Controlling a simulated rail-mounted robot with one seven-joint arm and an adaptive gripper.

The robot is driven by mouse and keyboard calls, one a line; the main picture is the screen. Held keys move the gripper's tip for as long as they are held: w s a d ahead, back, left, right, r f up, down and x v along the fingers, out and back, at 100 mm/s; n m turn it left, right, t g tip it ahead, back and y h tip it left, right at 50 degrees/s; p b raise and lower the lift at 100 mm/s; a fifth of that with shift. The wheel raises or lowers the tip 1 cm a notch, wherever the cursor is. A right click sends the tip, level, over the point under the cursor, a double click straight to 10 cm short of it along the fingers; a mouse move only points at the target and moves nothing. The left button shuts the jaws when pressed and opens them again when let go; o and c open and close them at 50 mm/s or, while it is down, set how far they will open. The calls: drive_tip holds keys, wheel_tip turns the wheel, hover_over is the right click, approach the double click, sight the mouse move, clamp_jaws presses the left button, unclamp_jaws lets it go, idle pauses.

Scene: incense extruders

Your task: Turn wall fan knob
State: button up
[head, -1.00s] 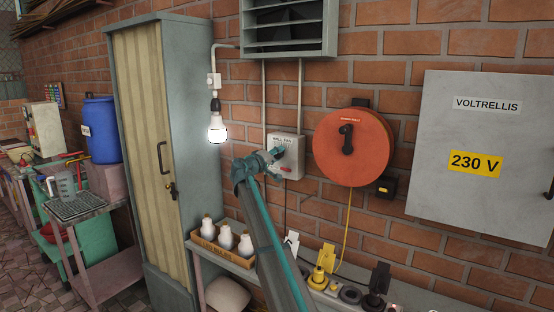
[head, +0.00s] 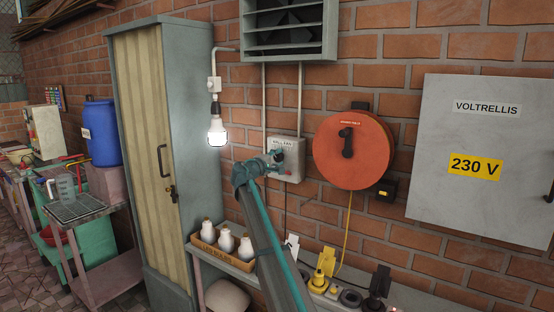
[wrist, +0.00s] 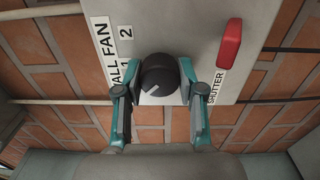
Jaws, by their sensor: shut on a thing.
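The wall fan control box (head: 292,146) is a light grey box on the brick wall below the vent fan. The pointer slants toward the lower left of that view. My gripper (wrist: 158,92) has one teal finger on each side of the knob and is shut on it. In the head view my gripper (head: 275,160) covers part of the box's front and mostly hides the knob.
A red shutter lever (wrist: 230,44) stands right of the knob in the wrist view. An orange-red cable reel (head: 374,150) is right of the box, and a lit bulb (head: 217,132) hangs left. A bench with a bulb tray (head: 238,262) and plugs lies below.

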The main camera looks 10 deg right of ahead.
drive_tip(key=o, duration=1.1)
drive_tip(key=shift+o, duration=0.2)
drive_tip(key=v, duration=1.2)
